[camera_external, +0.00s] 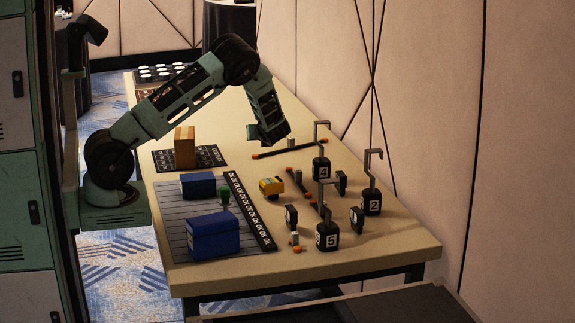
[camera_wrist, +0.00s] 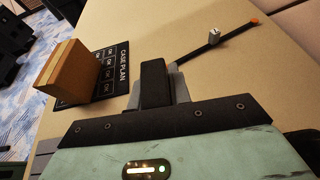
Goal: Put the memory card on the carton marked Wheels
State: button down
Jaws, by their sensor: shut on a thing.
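My gripper (camera_external: 268,134) hangs above the far middle part of the table, pointing down. In the wrist view my gripper (camera_wrist: 158,92) is shut, with a dark block (camera_wrist: 155,78) between its grey fingers. I cannot tell from its shape whether this block is the memory card. Two blue cartons, one farther back (camera_external: 197,185) and one nearer (camera_external: 212,239), stand on a lined grey mat (camera_external: 178,222). An orange-brown carton (camera_external: 184,150) stands on a black mat, and it also shows in the wrist view (camera_wrist: 71,73). I cannot read the word Wheels on any carton.
The black mat (camera_wrist: 121,62) reads "CASE PLAN". Black hooked weights marked 4 (camera_external: 321,170), 2 (camera_external: 372,201) and 5 (camera_external: 327,236) stand at the right. A dark bar (camera_wrist: 212,44) lies near my gripper.

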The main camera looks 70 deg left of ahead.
jog(key=s+a+r+n+g, duration=0.2)
jog(key=s+a+r, duration=0.25)
jog(key=s, duration=0.25)
jog(key=s+a+r+n+g+h+p, duration=0.1)
jog(key=s+a+r+g, duration=0.15)
jog(key=s+a, duration=0.45)
jog(key=s+a+r+n+g, duration=0.15)
jog(key=s+a+r, duration=0.25)
jog(key=s, duration=0.4)
send_over(182, 131)
jog(key=shift+n, duration=0.25)
notch_tip(182, 131, down, 6)
jog(key=shift+s+d+r, duration=0.15)
jog(key=shift+r, duration=0.1)
jog(key=shift+f, duration=2.3)
jog(key=shift+f, duration=0.1)
jog(key=shift+f, duration=0.15)
jog(key=c, duration=1.3)
grip_release()
